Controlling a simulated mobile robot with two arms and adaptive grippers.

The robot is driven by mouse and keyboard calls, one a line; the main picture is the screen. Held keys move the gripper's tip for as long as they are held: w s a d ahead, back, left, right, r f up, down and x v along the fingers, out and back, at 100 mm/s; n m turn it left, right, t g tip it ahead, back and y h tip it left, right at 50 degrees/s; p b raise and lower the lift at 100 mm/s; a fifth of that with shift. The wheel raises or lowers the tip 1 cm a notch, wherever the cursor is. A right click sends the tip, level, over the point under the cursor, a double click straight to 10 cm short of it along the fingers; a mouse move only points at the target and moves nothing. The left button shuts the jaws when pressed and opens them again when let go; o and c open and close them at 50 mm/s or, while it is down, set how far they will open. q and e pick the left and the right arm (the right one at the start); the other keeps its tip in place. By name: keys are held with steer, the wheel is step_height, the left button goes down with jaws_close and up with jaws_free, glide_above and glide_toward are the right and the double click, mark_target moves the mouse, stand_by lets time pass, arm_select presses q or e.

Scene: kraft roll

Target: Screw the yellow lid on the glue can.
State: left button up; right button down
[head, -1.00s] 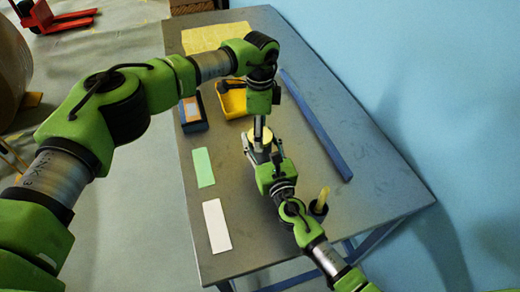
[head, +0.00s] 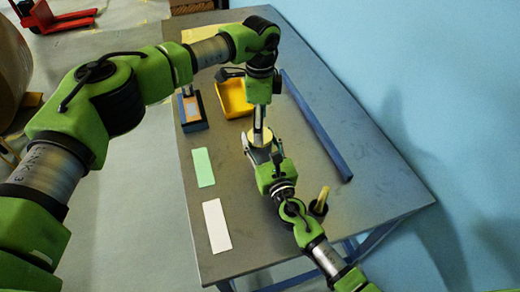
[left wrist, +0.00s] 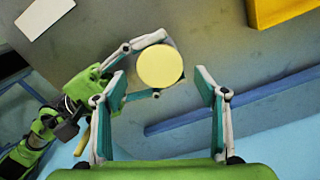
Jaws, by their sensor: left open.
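The yellow lid (head: 261,138) shows as a round disc on top of the glue can in the head view, and face-on in the left wrist view (left wrist: 160,66). The can's body is mostly hidden beneath the lid and between the fingers of my right gripper (head: 263,151). That gripper's fingers lie on opposite sides of the can, shut on it; they also show in the left wrist view. My left gripper (left wrist: 161,80) is open and empty, pointing down above the lid. The lid shows in the gap between its fingertips, apart from both.
A yellow tray (head: 234,98) and a blue box (head: 193,112) stand farther back. A long blue bar (head: 318,128) lies to the right. A green card (head: 203,167) and a white card (head: 217,226) lie left. A dark cup with a yellow stick (head: 322,198) stands near the right arm.

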arm_select(q)
steer(key=shift+r, duration=0.65)
steer(key=o, duration=0.5)
steer(key=shift+o, duration=0.2)
step_height(320, 180, up, 12)
arm_select(e)
steer(key=c, duration=1)
jaws_free()
